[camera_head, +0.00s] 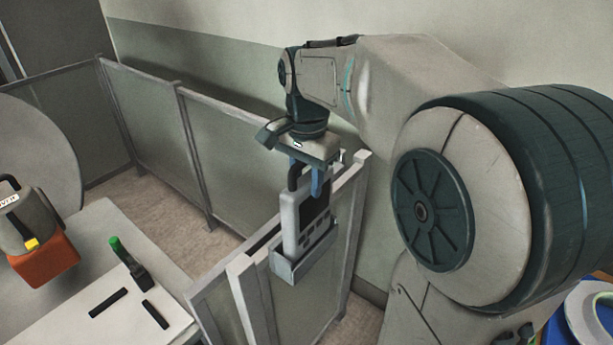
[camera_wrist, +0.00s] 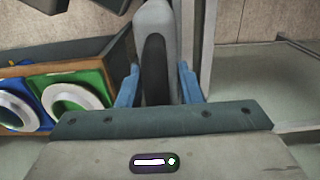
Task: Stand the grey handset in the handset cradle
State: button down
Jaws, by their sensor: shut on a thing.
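My gripper (camera_head: 305,183) points down and is shut on the handset's upper part. In the wrist view the handset (camera_wrist: 155,25) is between the blue fingers of my gripper (camera_wrist: 158,84). The cradle cannot be made out there.
Grey partition panels (camera_head: 240,145) run behind and beside the cradle. A box with blue and green ringed pieces (camera_wrist: 75,95) is left in the wrist view.

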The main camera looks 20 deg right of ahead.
jog(key=shift+f+b, duration=0.9)
jog(key=shift+f, duration=0.55)
jog(key=c, duration=0.9)
grip_release()
notch_tip(320, 180, up, 14)
jog(key=shift+f, duration=0.1)
